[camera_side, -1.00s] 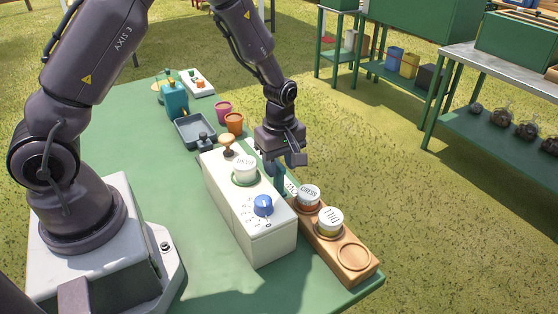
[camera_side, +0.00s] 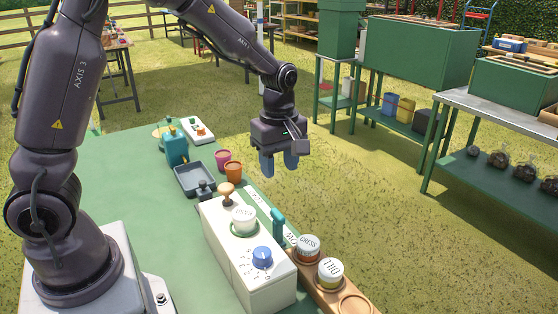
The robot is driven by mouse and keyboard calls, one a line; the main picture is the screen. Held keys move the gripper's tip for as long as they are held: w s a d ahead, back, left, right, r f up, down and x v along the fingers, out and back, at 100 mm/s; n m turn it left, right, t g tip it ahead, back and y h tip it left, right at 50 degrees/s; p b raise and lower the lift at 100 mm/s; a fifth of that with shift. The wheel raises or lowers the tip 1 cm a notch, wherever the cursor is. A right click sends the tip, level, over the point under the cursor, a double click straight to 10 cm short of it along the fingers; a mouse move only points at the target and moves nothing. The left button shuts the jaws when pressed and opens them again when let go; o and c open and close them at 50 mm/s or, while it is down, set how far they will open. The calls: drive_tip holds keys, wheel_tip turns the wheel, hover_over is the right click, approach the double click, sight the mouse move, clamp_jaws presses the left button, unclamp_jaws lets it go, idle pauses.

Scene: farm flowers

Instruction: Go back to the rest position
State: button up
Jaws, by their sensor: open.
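My gripper (camera_side: 279,170) is open and empty. It hangs in the air, fingers pointing down, above the far right side of the green table (camera_side: 130,190). A teal upright piece (camera_side: 279,228) stands at the box's right side, apart from my fingers. Nothing is between my fingers.
A wooden holder (camera_side: 326,288) carries jars labelled CRESS (camera_side: 308,248) and DILL (camera_side: 330,273). The air around my gripper is clear.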

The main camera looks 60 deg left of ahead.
drive_tip(key=shift+r, duration=0.25)
drive_tip(key=s+d+r+m+t, duration=0.2)
drive_tip(key=s+r+m, duration=0.4)
drive_tip(key=s+m, duration=0.3)
drive_tip(key=s+d+r+m+t, duration=0.2)
drive_tip(key=s+r+m+t, duration=0.1)
drive_tip(key=s+r+m, duration=0.4)
drive_tip(key=shift+s+r+m+t, duration=0.15)
drive_tip(key=shift+s+m+t, duration=0.15)
drive_tip(key=shift+s+m, duration=0.75)
